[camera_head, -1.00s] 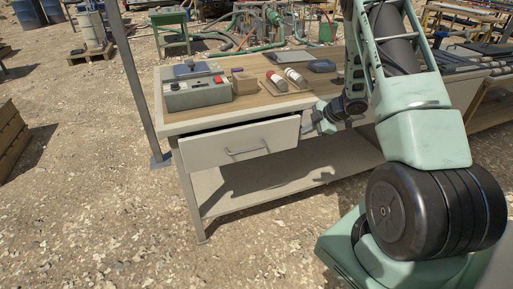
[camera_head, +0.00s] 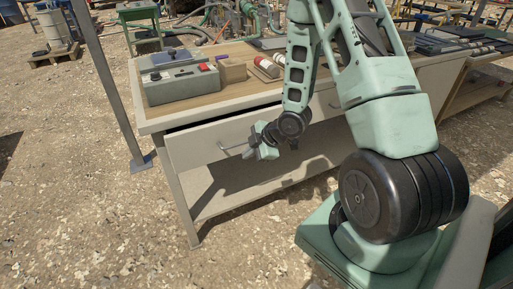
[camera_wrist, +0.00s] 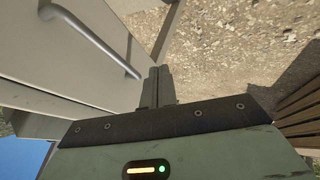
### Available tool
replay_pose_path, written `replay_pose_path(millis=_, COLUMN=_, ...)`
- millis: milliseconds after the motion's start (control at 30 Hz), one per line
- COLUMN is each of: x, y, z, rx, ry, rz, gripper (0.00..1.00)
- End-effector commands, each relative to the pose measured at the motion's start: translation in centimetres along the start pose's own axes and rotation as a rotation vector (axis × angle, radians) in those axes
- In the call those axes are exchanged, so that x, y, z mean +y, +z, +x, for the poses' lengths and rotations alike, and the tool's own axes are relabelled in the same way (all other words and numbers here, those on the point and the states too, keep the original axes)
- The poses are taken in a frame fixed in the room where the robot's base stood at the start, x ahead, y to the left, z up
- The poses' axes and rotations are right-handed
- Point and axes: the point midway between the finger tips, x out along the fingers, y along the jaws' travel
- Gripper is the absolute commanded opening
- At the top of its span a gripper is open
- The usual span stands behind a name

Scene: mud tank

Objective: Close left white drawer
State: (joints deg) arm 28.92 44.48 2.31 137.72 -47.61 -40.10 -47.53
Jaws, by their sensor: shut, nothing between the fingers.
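The left white drawer (camera_head: 193,149) is under the left end of the table and stands partly open. A dark gap shows between its top edge and the tabletop. Its bar handle (camera_head: 235,148) is on the front face. In the wrist view the drawer's pale front (camera_wrist: 62,62) fills the left side, with the grey handle (camera_wrist: 98,42) across it. My gripper (camera_head: 256,150) is just in front of the drawer front, right of the handle. Its fingers (camera_wrist: 158,86) are shut together and empty, beside the handle's end. I cannot tell whether they touch the drawer.
The wooden tabletop (camera_head: 240,95) carries a grey control box (camera_head: 180,84), a small brown box (camera_head: 232,70) and red-and-white cylinders (camera_head: 267,67). A metal pole (camera_head: 100,80) stands by the table's left corner. Gravel ground in front and left is open.

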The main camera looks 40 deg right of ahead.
Motion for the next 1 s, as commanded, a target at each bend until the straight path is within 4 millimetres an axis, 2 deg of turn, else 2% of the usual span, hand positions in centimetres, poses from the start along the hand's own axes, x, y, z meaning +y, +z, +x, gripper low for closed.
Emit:
replay_pose_path(millis=33, x=-0.1, y=0.0, z=1.3, rx=0.002, ry=-0.003, rz=-0.001, gripper=0.0)
replay_pose_path(millis=133, x=-0.1, y=0.0, z=3.1, rx=0.002, ry=-0.003, rz=0.0, gripper=0.0)
replay_pose_path(millis=200, x=1.5, y=-0.2, z=3.1, rx=0.001, ry=0.003, rz=-0.001, gripper=0.0)
replay_pose_path(millis=333, x=2.9, y=-0.4, z=3.7, rx=0.002, ry=0.002, rz=-0.001, gripper=0.0)
replay_pose_path(millis=500, x=3.7, y=-0.3, z=4.0, rx=0.0, ry=0.001, rz=0.001, gripper=0.0)
replay_pose_path(millis=867, x=3.9, y=-0.4, z=4.1, rx=0.001, ry=0.001, rz=0.0, gripper=0.0)
replay_pose_path(millis=1000, x=5.5, y=-0.5, z=4.8, rx=0.002, ry=0.0, rz=0.0, gripper=0.0)
